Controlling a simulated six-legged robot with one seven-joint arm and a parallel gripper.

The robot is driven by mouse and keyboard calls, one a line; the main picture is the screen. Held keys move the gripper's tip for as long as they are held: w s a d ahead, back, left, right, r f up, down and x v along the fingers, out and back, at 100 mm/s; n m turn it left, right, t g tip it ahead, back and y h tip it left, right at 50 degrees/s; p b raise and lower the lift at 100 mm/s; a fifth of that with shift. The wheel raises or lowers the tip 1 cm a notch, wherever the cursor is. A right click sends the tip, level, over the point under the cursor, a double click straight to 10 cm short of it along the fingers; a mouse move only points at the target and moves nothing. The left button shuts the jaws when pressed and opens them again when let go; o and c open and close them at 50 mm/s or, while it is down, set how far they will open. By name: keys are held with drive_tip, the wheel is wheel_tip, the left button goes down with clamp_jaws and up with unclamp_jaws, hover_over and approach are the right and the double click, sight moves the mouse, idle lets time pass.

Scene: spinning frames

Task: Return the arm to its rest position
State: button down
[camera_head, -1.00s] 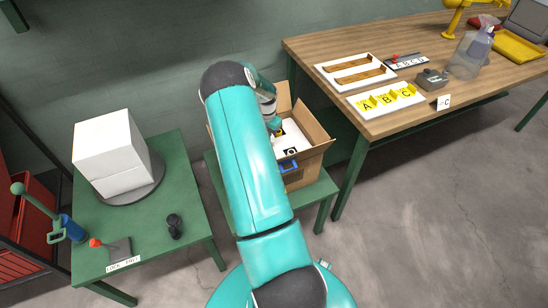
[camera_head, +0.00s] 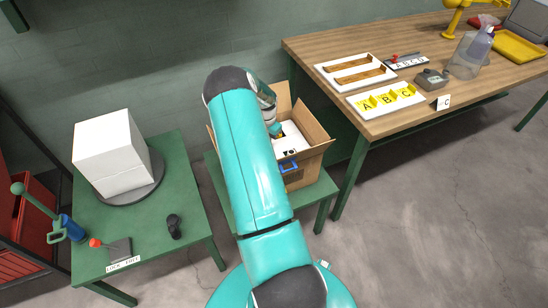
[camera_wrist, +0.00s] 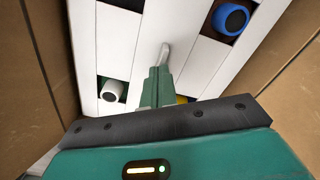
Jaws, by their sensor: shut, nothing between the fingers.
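My teal arm reaches forward over an open cardboard box (camera_head: 311,163) in the head view and hides part of it. My gripper (camera_wrist: 164,52) shows in the wrist view as green fingers with a grey tip, closed together with nothing between them. It points at a white panel with dark openings (camera_wrist: 112,45) between the brown box walls. Whether the tip touches the panel I cannot tell. In the head view the gripper is mostly hidden behind my arm.
In the wrist view, a blue ring-shaped part (camera_wrist: 231,19) and a white cylinder (camera_wrist: 112,91) sit in the openings. In the head view, a green table (camera_head: 92,225) with a white block (camera_head: 113,150) stands left. A wooden workbench (camera_head: 420,60) holds trays at right. Floor shows in front.

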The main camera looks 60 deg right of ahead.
drive_tip(key=shift+f, duration=0.45)
wheel_tip(320, 180, up, 8)
idle(0.9)
idle(0.5)
